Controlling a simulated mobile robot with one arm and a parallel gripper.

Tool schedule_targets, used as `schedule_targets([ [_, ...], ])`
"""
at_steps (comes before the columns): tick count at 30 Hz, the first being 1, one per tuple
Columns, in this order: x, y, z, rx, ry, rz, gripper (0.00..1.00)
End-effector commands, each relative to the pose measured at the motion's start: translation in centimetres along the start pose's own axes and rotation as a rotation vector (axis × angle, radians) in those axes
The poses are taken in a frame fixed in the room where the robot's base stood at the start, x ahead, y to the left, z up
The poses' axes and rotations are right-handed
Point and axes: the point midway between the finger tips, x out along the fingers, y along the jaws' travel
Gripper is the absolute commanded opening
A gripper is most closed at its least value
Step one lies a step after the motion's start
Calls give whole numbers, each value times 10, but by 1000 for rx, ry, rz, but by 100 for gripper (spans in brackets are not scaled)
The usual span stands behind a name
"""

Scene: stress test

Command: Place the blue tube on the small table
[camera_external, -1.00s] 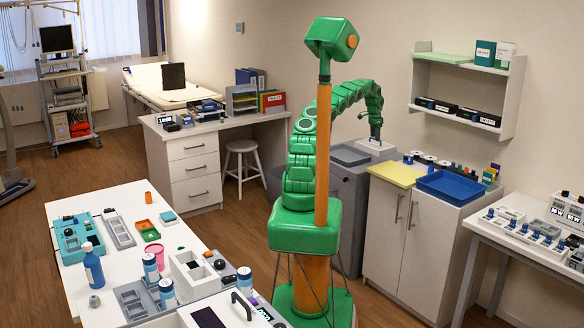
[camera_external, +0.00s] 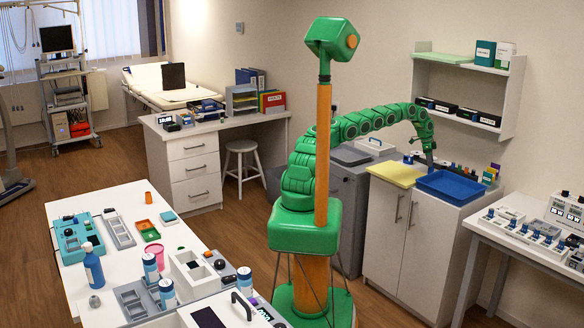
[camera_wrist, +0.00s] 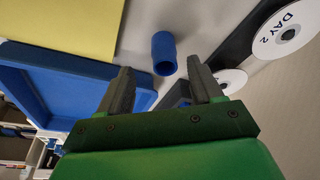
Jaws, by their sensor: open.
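The blue tube (camera_wrist: 164,53) is a short hollow cylinder on the pale cabinet top (camera_wrist: 145,25) in the wrist view. It lies just beyond and between the fingertips of my gripper (camera_wrist: 159,68), which is open and empty. In the external view my gripper (camera_external: 428,160) hangs over the white cabinet, behind the blue tray. The tube is too small there to tell for sure. I cannot tell which surface is the small table.
A blue tray (camera_external: 450,188) and a yellow mat (camera_external: 391,174) lie close by on the cabinet; the tray wall (camera_wrist: 88,62) is beside my left finger. Discs marked "DAY 2" (camera_wrist: 292,27) stand at right. A wall shelf (camera_external: 455,118) is above.

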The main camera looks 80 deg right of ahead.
Motion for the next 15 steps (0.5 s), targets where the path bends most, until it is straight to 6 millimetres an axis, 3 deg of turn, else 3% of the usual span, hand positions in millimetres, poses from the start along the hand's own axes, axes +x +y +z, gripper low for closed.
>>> schedule_targets([
  [15, 35, -6, -4, 0, 0, 1, 65],
])
